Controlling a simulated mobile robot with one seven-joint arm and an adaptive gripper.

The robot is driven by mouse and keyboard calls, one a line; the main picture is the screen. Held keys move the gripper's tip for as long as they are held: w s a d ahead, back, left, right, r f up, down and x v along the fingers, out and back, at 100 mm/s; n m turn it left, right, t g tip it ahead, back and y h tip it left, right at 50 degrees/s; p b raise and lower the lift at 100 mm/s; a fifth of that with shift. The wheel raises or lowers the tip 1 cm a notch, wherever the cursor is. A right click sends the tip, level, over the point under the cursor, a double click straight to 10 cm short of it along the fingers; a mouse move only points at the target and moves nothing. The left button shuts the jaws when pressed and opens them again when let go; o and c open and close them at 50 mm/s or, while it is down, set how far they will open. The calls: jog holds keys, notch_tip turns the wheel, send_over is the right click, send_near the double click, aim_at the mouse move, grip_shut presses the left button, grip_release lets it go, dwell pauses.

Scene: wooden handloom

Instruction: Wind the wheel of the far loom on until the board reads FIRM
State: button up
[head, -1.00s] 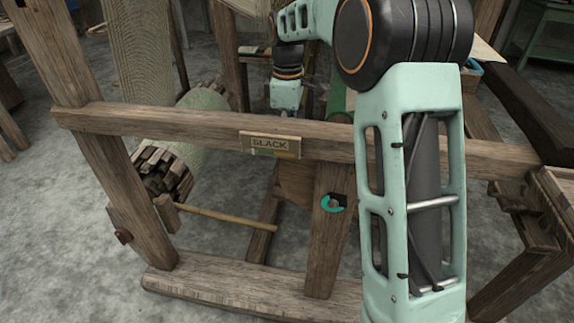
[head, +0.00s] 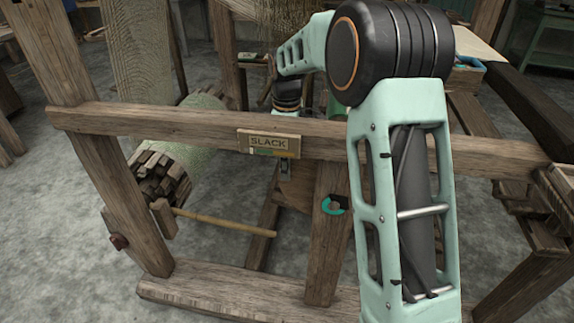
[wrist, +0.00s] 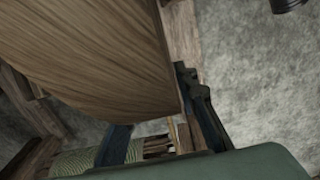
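The board (head: 268,143) on the loom's front rail reads SLACK. A brown wooden panel (head: 295,193) shows behind the rail, mostly hidden by a post and my arm; I cannot tell whether it is the wheel. In the wrist view a large wooden piece with a curved edge (wrist: 90,60) fills the upper left, close to my gripper. My gripper (wrist: 163,132) has its two dark fingers apart, with the wood's lower edge reaching towards the space between them; contact is unclear. In the head view only a small part of my gripper (head: 286,168) shows below the board.
A slatted beam roller (head: 160,183) wound with pale cloth lies left, with a wooden rod (head: 225,222) beside it. A teal C-shaped piece (head: 333,205) sits on the post. The front rail (head: 200,128) crosses before my forearm's end. Grey floor is open at left.

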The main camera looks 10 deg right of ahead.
grip_shut()
jog(key=shift+a+f+h+p, duration=0.15)
jog(key=shift+f+h+p, duration=0.3)
jog(key=shift+p, duration=0.65)
jog(key=shift+f+g+h+p, duration=0.35)
jog(key=shift+h+p, duration=0.1)
jog(key=shift+p, duration=0.1)
jog(key=shift+f+h+p, duration=0.5)
jog(key=shift+f+p, duration=0.05)
jog(key=shift+f, duration=0.45)
jog(key=o, duration=0.5)
grip_release()
jog(key=shift+o, duration=0.2)
